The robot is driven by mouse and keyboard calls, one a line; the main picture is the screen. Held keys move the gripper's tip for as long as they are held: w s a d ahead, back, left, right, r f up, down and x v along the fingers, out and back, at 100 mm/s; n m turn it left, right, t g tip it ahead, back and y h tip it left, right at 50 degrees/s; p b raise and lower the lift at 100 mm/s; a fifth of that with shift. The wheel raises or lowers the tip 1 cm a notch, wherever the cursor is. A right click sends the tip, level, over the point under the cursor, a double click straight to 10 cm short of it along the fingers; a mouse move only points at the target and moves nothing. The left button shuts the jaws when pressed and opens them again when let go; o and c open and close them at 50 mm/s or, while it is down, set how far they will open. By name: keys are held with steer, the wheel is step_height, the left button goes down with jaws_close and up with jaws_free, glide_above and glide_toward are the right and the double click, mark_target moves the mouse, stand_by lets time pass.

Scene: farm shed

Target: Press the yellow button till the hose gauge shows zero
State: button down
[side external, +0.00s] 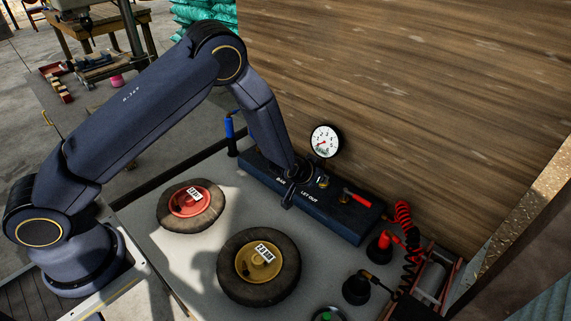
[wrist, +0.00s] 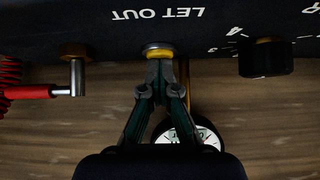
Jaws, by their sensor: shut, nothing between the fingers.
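The gauge (wrist: 190,136) is partly hidden by a finger in the wrist view.
A black knob (wrist: 265,58) with a printed scale is right of the button in the wrist view. Red-hubbed (side external: 190,200) and yellow-hubbed (side external: 258,262) wheels lie on the grey bench. A wooden wall (side external: 430,110) stands behind the panel.

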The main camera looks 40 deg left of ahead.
mark_target(320, 187)
steer(key=shift+s+f, duration=0.5)
steer(key=shift+f, duration=0.3)
steer(key=shift+r, duration=0.1)
steer(key=r, duration=0.5)
steer(key=shift+w+r, duration=0.25)
steer(key=v, duration=0.9)
steer(key=shift+r, duration=0.15)
